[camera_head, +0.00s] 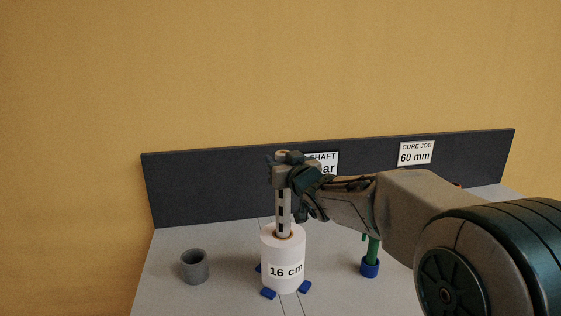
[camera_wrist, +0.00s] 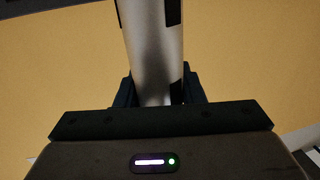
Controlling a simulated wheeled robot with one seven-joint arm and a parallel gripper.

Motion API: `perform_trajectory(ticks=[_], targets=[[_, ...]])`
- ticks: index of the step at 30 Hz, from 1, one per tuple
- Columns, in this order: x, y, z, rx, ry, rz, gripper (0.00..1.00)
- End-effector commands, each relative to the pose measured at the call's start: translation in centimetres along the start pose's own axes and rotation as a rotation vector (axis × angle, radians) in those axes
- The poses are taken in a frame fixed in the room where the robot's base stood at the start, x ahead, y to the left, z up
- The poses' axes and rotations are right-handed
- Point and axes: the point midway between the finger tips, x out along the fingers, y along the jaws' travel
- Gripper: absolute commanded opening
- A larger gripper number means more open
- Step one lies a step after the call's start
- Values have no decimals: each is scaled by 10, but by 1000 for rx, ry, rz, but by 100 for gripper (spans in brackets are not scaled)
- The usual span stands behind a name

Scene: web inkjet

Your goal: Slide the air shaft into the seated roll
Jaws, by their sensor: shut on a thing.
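The air shaft (camera_head: 284,214) is a light grey metal bar with dark strips, held upright. My gripper (camera_head: 287,172) is shut on its upper part. The white roll (camera_head: 283,254), labelled "16 cm", stands upright between blue blocks on the table. The shaft's lower end meets the brown core opening (camera_head: 283,234) at the roll's top and seems to be inside it; how deep is hidden. In the wrist view the shaft (camera_wrist: 154,50) fills the middle between the dark jaws (camera_wrist: 155,92).
A grey cup-like cylinder (camera_head: 194,266) stands left of the roll. A green post on a blue base (camera_head: 370,267) stands to the right, partly behind my arm. A dark back panel (camera_head: 210,188) carries a "CORE JOB 60 mm" sign (camera_head: 416,153) and a partly hidden shaft sign (camera_head: 328,163).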

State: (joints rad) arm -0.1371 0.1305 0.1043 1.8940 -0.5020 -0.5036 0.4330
Motion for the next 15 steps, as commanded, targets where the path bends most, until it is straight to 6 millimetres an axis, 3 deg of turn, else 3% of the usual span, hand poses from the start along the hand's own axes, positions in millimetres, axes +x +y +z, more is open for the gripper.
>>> perform_trajectory(ticks=[15], targets=[[0, 0, 11, 0, 5, -1, 0]])
